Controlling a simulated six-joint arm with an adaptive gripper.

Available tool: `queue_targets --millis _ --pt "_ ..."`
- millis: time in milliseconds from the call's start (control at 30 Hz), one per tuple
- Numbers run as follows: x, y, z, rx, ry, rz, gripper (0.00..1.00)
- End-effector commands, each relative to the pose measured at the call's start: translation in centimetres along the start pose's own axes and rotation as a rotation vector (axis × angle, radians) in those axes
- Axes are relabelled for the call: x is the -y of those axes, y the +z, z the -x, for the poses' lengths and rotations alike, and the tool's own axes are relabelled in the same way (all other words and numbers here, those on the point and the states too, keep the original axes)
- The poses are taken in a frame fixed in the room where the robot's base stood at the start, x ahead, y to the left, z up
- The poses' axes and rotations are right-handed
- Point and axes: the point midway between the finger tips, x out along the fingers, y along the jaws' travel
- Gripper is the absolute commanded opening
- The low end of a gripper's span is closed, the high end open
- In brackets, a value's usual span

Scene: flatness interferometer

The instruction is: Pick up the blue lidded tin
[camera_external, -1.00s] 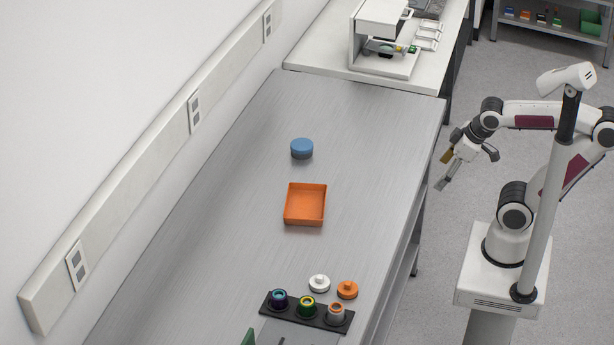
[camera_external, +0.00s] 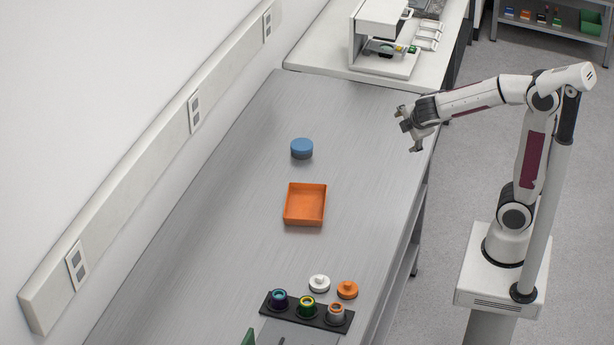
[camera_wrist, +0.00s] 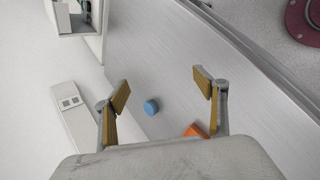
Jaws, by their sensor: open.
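The blue lidded tin (camera_external: 302,149) stands upright on the metal bench, beyond the orange tray. It is short and round, with a blue lid over a darker body. In the wrist view the tin (camera_wrist: 151,107) shows between my two fingers, some distance beyond them. My gripper (camera_external: 410,131) is open and empty, above the bench's right edge and to the right of the tin. Its fingers (camera_wrist: 162,86) stand wide apart in the wrist view.
The orange tray (camera_external: 305,222) sits in front of the tin, empty. A black holder (camera_external: 291,313) with several ringed pieces, a white cap (camera_external: 319,283) and an orange cap (camera_external: 347,289) are at the near end. A white instrument (camera_external: 383,40) stands on the far table. Bench around the tin is clear.

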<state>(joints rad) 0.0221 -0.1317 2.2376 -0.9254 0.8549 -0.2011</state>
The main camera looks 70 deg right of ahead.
Motion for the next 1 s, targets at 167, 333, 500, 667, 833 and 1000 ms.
queue_targets --millis 167,333,500,667,833,1000 --pt "-2.5 -1.7 -2.5 0.043 0.068 0.163 0.71" --pt "-4.7 -3.6 -4.7 0.079 0.133 0.323 0.71" --pt "-6.6 -5.8 -7.0 0.11 0.194 0.484 0.71" --pt "-8.0 -8.3 -9.3 0.133 0.25 0.639 0.71" --pt "-8.9 -11.2 -11.8 0.152 0.307 0.805 0.71" --pt "-9.3 -14.3 -14.4 0.164 0.363 0.973 0.71"
